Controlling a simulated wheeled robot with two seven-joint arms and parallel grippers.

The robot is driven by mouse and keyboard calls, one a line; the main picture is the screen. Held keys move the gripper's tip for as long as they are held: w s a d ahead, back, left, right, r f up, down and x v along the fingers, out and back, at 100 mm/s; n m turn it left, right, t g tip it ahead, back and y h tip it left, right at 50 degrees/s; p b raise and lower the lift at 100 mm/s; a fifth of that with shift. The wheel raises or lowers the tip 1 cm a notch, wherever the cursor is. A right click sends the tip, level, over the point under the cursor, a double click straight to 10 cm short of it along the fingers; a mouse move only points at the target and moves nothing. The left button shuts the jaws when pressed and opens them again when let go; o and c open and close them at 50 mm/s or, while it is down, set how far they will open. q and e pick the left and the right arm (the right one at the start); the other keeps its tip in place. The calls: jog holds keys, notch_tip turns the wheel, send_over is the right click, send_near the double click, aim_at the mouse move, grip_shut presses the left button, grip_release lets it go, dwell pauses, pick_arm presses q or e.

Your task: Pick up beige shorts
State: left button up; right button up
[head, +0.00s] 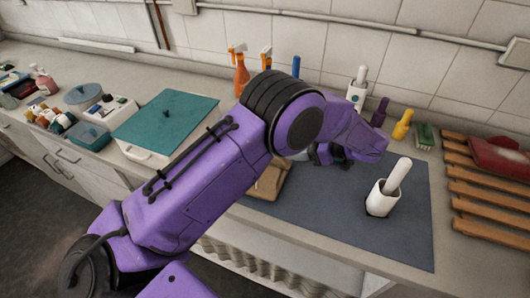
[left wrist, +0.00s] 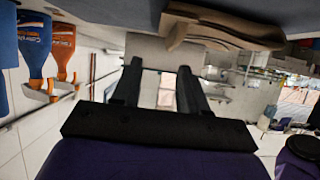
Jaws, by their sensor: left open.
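The beige shorts (head: 271,181) lie folded on the dark mat, partly hidden behind my left arm in the head view. In the left wrist view, tilted over, the brown-beige folded shorts (left wrist: 218,30) show at the top, above and right of the fingers. My left gripper (head: 332,155) is above the mat, to the right of the shorts and partly hidden by its own wrist. In the left wrist view its two dark fingers (left wrist: 160,68) are apart with nothing between them. My right gripper is in neither view.
A white holder with a brush (head: 382,194) stands on the dark mat (head: 345,235). Orange spray bottles (head: 241,75) and other bottles line the wall. A white box with a teal lid (head: 165,122) is left, a wooden rack (head: 490,205) right.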

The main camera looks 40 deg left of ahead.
pick_arm(q)
jog(key=s+a+p, duration=0.1)
jog(key=s+a, duration=0.1)
jog(key=s+a+p, duration=0.1)
jog(key=s+a, duration=0.1)
jog(key=shift+a+f, duration=0.2)
jog(key=shift+a, duration=0.2)
jog(key=a+f+p, duration=0.2)
jog(key=a, duration=0.1)
jog(key=shift+w+a+f, duration=0.2)
jog(key=shift+f, duration=0.1)
jog(key=shift+a+f, duration=0.15)
jog(key=shift+a, duration=0.05)
jog(key=shift+s, duration=0.4)
jog(key=shift+c, duration=0.2)
jog(key=shift+w+d, duration=0.1)
grip_shut()
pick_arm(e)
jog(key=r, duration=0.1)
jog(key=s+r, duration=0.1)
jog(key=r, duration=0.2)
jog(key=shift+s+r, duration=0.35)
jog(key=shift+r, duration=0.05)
